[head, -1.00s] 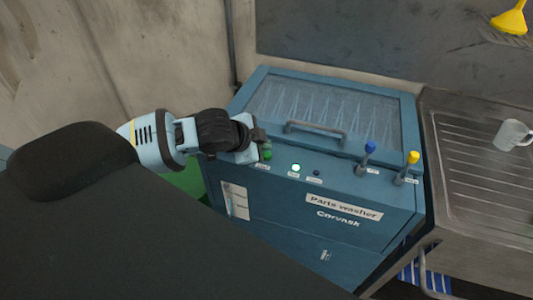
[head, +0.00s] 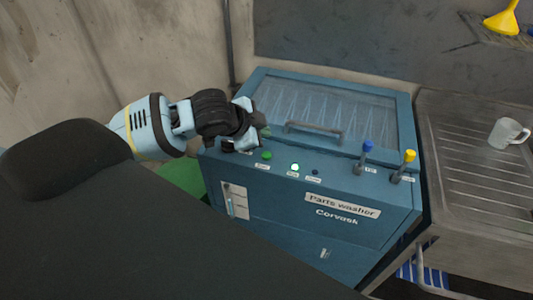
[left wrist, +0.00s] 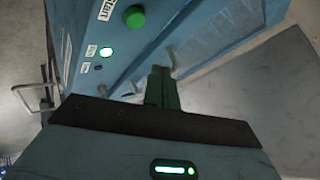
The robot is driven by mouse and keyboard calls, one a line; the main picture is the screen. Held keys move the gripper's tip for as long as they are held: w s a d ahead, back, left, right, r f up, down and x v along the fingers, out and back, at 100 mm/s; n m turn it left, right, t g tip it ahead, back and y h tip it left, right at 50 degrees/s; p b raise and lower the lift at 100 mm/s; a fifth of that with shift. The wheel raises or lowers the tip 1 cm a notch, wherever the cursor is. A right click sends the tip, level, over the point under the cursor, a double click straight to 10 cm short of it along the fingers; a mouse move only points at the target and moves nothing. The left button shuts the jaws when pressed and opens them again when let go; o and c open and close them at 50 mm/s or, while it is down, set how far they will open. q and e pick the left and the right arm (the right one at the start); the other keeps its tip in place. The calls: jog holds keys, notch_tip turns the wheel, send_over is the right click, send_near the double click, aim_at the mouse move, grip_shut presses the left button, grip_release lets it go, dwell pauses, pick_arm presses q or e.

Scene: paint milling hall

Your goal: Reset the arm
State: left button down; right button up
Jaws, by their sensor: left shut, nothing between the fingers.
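The blue parts washer (head: 270,215) stands in the middle of the head view with its windowed lid (head: 330,105) closed. On its front panel are a green button (head: 267,155), a lit green lamp (head: 295,167), a small dark lamp (head: 316,172), a blue-tipped lever (head: 368,147) and a yellow-tipped lever (head: 410,156). My left gripper (head: 262,128) is over the washer's left top edge, behind the green button and apart from it. Its fingers (left wrist: 162,88) are shut and empty in the left wrist view, where the green button (left wrist: 134,16) also shows. My right gripper is not in view.
A steel draining board (head: 470,170) with a white mug (head: 508,133) adjoins the washer on the right. A yellow funnel (head: 505,22) sits on a rack at the top right. A concrete wall (head: 120,50) stands behind my left arm.

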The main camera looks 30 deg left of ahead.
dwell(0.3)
pick_arm(q)
jog(key=s+d+f+n+g, duration=0.3)
jog(key=s+d+f, duration=0.6)
jog(key=s+f, duration=0.45)
jog(key=s+a+f+n+g+y, duration=0.1)
jog(key=s+f+n+g, duration=0.15)
jog(key=s, duration=0.75)
jog(key=s+a+f+n+g+y, duration=0.15)
jog(key=s+f+n, duration=0.25)
jog(key=s, duration=0.6)
jog(key=w+d+f+t+h, duration=0.2)
jog(key=w+f+t, duration=0.5)
jog(key=f, duration=0.2)
jog(key=shift+w+d+f+t, duration=0.2)
jog(key=shift+w+d+t, duration=0.1)
jog(key=shift+d, duration=0.1)
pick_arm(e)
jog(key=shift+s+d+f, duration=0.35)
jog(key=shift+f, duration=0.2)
pick_arm(q)
jog(key=shift+m+h, duration=0.25)
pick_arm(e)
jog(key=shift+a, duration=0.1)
